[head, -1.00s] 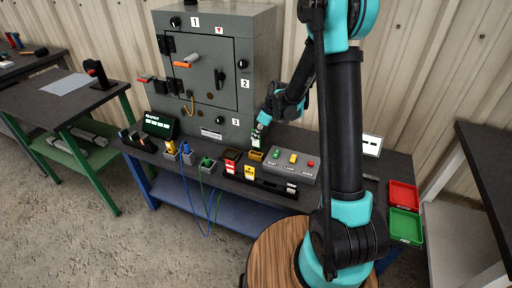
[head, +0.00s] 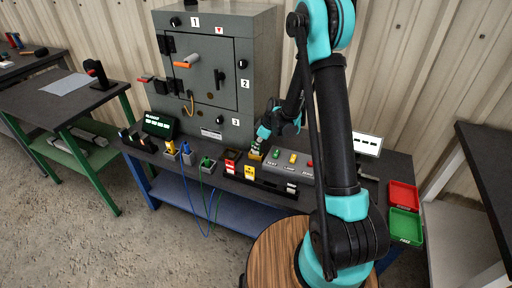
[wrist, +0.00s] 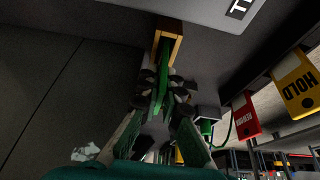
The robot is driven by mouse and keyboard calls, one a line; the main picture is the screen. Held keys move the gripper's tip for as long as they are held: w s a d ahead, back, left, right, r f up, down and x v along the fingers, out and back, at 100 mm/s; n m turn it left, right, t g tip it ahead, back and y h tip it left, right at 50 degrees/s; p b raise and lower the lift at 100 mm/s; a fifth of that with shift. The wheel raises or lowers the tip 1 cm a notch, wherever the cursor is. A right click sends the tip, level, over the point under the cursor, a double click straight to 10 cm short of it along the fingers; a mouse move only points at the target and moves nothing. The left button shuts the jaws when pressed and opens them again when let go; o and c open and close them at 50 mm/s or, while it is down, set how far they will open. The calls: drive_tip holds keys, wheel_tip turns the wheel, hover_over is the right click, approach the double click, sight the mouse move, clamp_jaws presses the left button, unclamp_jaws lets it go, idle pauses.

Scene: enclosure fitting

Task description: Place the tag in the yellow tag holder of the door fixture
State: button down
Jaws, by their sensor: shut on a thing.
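My gripper (head: 257,144) is low over the bench, just above the yellow tag holder (head: 254,156). In the wrist view, its fingers (wrist: 163,88) are shut on a thin green tag (wrist: 164,74), seen nearly edge-on. The tag's far end reaches the open top of the yellow holder (wrist: 178,46) and appears to lie within its frame. How deep it sits, and whether it touches the bottom, I cannot tell. In the head view the tag is mostly hidden by my gripper.
A red tag (wrist: 246,116) and a yellow HOLD tag (wrist: 297,86) hang close by on the right in the wrist view. The grey button box (head: 288,165) stands right of the holder. The grey enclosure (head: 211,75) rises behind. A green plug with cable (head: 207,163) is left.

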drive_tip(key=c, duration=2)
unclamp_jaws()
drive_tip(key=shift+f, duration=0.1)
drive_tip(key=v, duration=1.2)
drive_tip(key=s+d+m+h, duration=0.1)
drive_tip(key=s+d+m, duration=0.3)
drive_tip(key=s, duration=0.5)
drive_tip(key=s+d+r+m+t+h, duration=0.1)
drive_tip(key=s+d+m, duration=0.4)
drive_tip(key=s, duration=0.3)
drive_tip(key=s+d+r+m+t+h, duration=0.1)
drive_tip(key=s+d+m, duration=0.3)
drive_tip(key=s, duration=0.5)
drive_tip(key=shift+s+d+r+m+h, duration=0.2)
drive_tip(key=shift+s+d+m+h, duration=0.3)
drive_tip(key=shift+d, duration=0.75)
drive_tip(key=shift+w, duration=0.2)
